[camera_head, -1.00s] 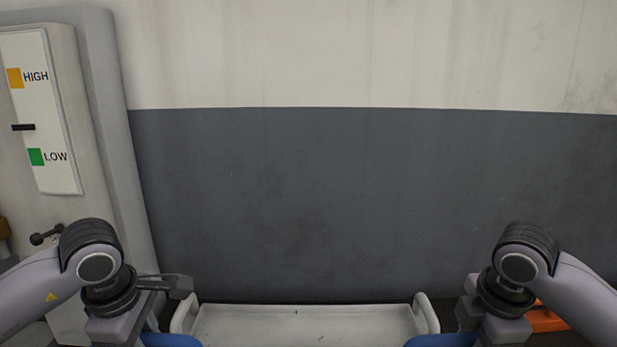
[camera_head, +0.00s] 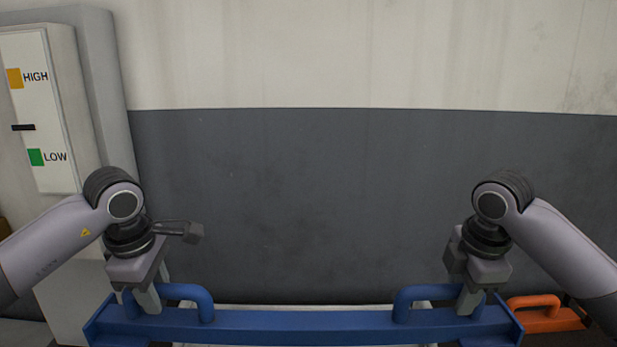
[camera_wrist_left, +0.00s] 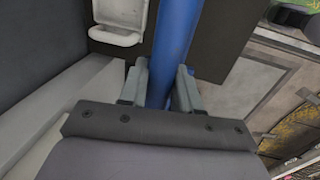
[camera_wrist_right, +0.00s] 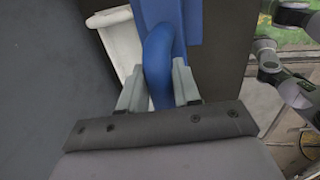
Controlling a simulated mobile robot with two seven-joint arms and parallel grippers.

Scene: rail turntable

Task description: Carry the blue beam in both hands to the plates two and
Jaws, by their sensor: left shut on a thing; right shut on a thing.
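The blue beam (camera_head: 300,322) spans the lower part of the head view, roughly level, with a looped handle near each end. My left gripper (camera_head: 150,300) is shut on the left handle (camera_head: 203,300). My right gripper (camera_head: 467,302) is shut on the right handle (camera_head: 402,300). In the left wrist view, the blue handle (camera_wrist_left: 175,45) runs between the two fingers. In the right wrist view, the curved handle (camera_wrist_right: 158,65) sits between the fingers. No numbered plates can be made out.
A white tray (camera_head: 300,306) shows behind and below the beam. An orange handled object (camera_head: 545,314) lies at the right. A cabinet with HIGH and LOW marks (camera_head: 40,110) stands at the left. A grey and white wall closes off the back.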

